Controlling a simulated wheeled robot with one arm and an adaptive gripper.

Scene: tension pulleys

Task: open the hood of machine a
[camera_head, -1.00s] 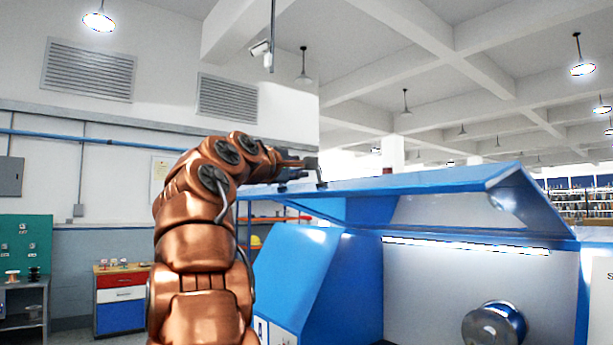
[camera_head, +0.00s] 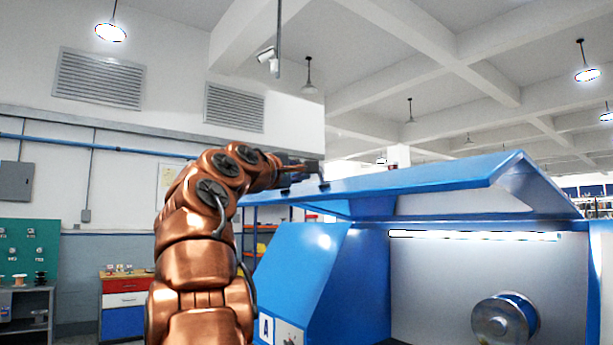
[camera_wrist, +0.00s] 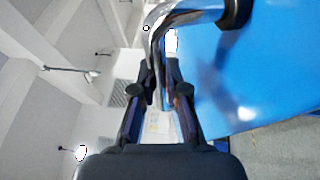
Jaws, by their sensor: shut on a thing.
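Machine a is a blue machine with a slanted panel (camera_head: 300,270) that carries a letter A label (camera_head: 265,330). Its blue hood (camera_head: 430,182) is raised above the grey interior in the head view, with a clear gap under it. In the wrist view, my gripper's fingers (camera_wrist: 160,85) close around the shiny metal handle (camera_wrist: 190,17), which is fixed to the blue hood (camera_wrist: 260,70). The exact finger contact is partly hidden.
A metal spool or pulley (camera_head: 503,320) sits inside the machine under a bright light strip (camera_head: 475,236). A drawer cabinet (camera_head: 123,300) and a green tool board (camera_head: 28,252) stand at the left by the wall. The space above the hood is clear.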

